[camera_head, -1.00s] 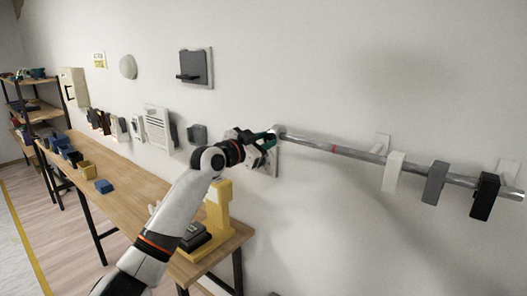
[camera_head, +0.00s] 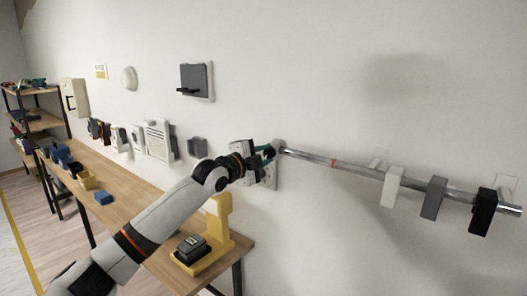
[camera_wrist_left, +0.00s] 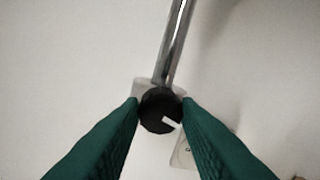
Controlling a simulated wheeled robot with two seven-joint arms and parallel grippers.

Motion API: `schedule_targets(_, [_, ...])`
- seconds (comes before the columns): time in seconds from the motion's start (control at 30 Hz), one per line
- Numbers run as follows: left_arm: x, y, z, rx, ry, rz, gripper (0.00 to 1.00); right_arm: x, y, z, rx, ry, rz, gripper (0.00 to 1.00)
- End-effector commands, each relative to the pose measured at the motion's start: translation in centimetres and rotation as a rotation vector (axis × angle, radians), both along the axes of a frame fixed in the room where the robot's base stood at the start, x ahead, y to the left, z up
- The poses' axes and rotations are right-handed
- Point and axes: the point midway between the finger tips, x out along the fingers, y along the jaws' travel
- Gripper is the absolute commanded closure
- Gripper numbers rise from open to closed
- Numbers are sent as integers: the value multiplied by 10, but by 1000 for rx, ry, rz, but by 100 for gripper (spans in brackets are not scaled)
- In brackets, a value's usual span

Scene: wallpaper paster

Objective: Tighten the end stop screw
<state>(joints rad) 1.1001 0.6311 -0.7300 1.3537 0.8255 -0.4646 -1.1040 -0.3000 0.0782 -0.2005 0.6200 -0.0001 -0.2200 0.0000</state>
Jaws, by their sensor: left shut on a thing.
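The end stop screw is a black round knob with a white mark (camera_wrist_left: 161,110), at the near end of a metal rail in the left wrist view. My left gripper (camera_wrist_left: 162,112) has its green fingers on both sides of the knob and is shut on it. The white mark points to the lower right. In the head view my left gripper (camera_head: 268,153) is at the left end of the rail (camera_head: 330,162), and the knob is hidden there. My right gripper is not in view.
White (camera_head: 392,186), grey (camera_head: 433,198) and black (camera_head: 483,211) blocks hang on the rail's right part. A wooden bench (camera_head: 140,185) runs along the wall, with a yellow stand (camera_head: 221,225) at its near end. Switch plates sit behind the gripper.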

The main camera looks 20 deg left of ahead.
Motion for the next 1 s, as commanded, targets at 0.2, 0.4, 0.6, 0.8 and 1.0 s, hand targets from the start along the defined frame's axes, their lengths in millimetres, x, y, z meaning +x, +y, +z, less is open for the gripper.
schedule_targets(0.2, [0,0,2,120,-42,0,93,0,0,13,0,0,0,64])
schedule_targets(0.4, [0,0,0,181,-64,0,93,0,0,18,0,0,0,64])
schedule_targets(0.6, [0,-1,-1,202,-72,0,93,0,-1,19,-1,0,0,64])
schedule_targets(0.8, [0,-1,-1,204,-73,-1,93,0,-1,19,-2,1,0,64])
schedule_targets(1.0, [0,-1,-1,205,-72,-1,64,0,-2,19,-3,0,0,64])
